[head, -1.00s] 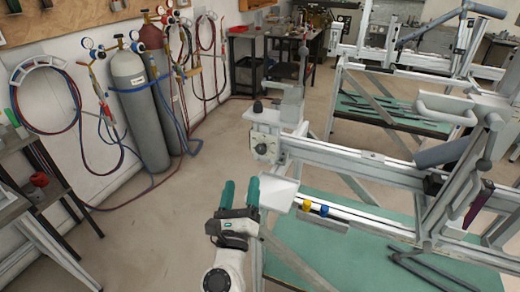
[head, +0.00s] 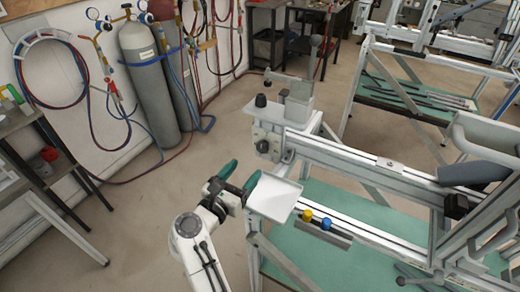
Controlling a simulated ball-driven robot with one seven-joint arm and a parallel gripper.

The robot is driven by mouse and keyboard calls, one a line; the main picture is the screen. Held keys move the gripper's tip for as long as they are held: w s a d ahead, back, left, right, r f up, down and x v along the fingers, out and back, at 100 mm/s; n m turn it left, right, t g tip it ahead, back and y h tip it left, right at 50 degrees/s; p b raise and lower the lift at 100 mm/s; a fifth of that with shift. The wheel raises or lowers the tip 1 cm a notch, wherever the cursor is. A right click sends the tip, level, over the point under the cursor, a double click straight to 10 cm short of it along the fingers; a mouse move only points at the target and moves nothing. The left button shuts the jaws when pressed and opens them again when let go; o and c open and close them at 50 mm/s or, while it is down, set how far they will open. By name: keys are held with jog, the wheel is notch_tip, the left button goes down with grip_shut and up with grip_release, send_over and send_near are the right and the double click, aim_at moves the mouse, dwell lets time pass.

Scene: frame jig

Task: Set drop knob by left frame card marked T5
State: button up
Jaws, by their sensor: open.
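The near frame jig carries a black knob (head: 261,101) on top of its left end. A dark round knob (head: 263,147) sits on the end plate below it. A yellow knob (head: 306,215) and a blue knob (head: 326,224) sit side by side on the lower rail. A small pale card (head: 384,163) lies on the upper beam; its marking is too small to read, and I cannot make out T5 anywhere. My gripper (head: 240,174), with teal fingers, is open and empty, left of the jig and below its end plate.
A shallow grey tray (head: 275,197) sits at the jig's left end, close to my gripper's right finger. Gas cylinders (head: 146,82) and hoses stand along the left wall. A dark workbench (head: 45,165) is at far left. Floor between is clear.

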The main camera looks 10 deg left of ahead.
aim_at(261, 150)
jog(key=x, duration=0.8)
jog(key=shift+w, duration=0.2)
jog(key=shift+c, duration=0.3)
jog(key=c, duration=1)
jog(key=shift+n+p, duration=0.35)
jog(key=shift+n, duration=0.05)
jog(key=n+p, duration=0.1)
jog(key=n, duration=0.4)
jog(key=shift+r+n+p, duration=0.1)
jog(key=shift+n+p, duration=0.2)
jog(key=n+p, duration=0.1)
jog(key=n, duration=0.4)
jog(key=shift+d+p, duration=0.1)
jog(key=shift+p, duration=0.25)
jog(key=shift+n, duration=0.3)
